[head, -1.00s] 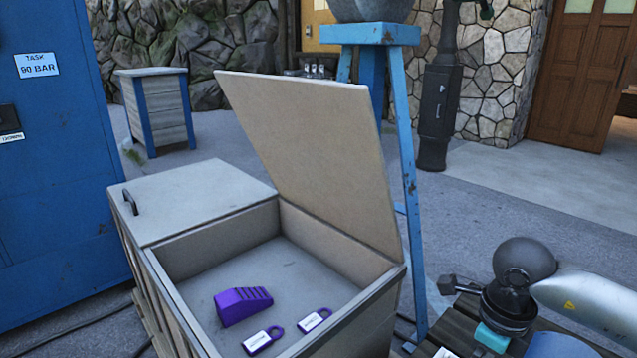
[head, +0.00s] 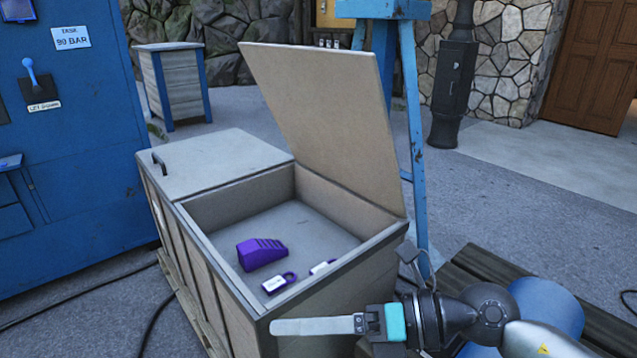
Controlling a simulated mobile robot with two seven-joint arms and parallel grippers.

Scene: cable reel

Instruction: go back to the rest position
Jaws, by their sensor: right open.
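My right gripper (head: 300,326) reaches in from the lower right. Its pale finger points left, across the near right corner of the open wooden chest (head: 222,267) in the picture. A teal part shows at its base. The jaws are open, seen nearly edge-on, with nothing visible between them. I cannot tell whether it touches the chest. My left gripper is not in view.
In the chest lie a purple wedge (head: 261,253) and two purple padlocks, one (head: 279,283) clear and one partly hidden. The chest's raised lid (head: 325,125) stands upright. A blue cabinet (head: 75,160) is left. Dark planks (head: 490,268) and a blue cylinder (head: 548,305) are right.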

